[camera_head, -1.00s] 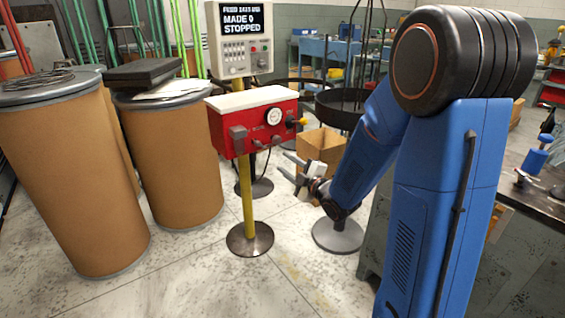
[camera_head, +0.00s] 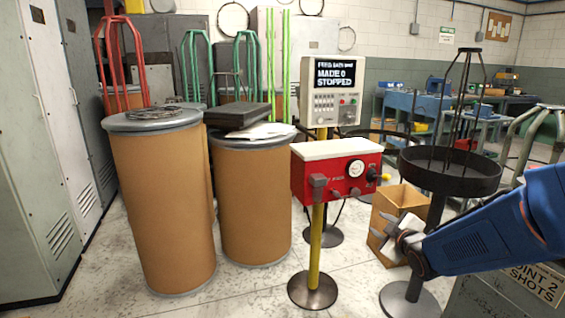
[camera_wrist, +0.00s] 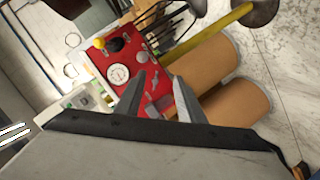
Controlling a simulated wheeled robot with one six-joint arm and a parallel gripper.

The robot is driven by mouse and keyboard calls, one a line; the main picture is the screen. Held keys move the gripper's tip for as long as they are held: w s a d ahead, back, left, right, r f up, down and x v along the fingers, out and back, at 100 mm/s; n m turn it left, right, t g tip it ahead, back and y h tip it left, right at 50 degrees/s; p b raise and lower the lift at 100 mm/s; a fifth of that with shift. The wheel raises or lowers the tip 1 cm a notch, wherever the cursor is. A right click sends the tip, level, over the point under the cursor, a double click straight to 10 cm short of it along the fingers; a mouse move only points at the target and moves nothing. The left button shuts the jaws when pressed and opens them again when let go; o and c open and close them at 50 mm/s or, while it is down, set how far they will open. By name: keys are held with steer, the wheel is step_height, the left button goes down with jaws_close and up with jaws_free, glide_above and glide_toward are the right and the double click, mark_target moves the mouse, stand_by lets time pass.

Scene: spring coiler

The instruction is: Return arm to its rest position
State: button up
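My gripper (camera_head: 392,238) is at the right in the head view, on the end of my blue arm, in front of the cardboard box (camera_head: 398,205). In the wrist view its two grey fingers (camera_wrist: 163,92) stand apart with nothing between them. Past the fingers is the red control box (camera_wrist: 134,75) with a round gauge and a yellow knob. In the head view the red control box (camera_head: 337,172) stands on a yellow post left of my gripper, apart from it.
Brown drums (camera_head: 162,200) stand at the left beside grey cabinets (camera_head: 40,150). A display panel (camera_head: 335,90) reads "MADE 0 STOPPED". A round black tray stand (camera_head: 450,172) is close behind my arm. Concrete floor shows at the front centre.

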steer(key=s+a+m+g+h, duration=0.1)
steer(key=s+m+g, duration=0.8)
steer(key=s, duration=2.5)
steer(key=shift+s+a+m+g, duration=0.3)
steer(key=shift+a+m, duration=0.15)
steer(key=shift+m, duration=0.65)
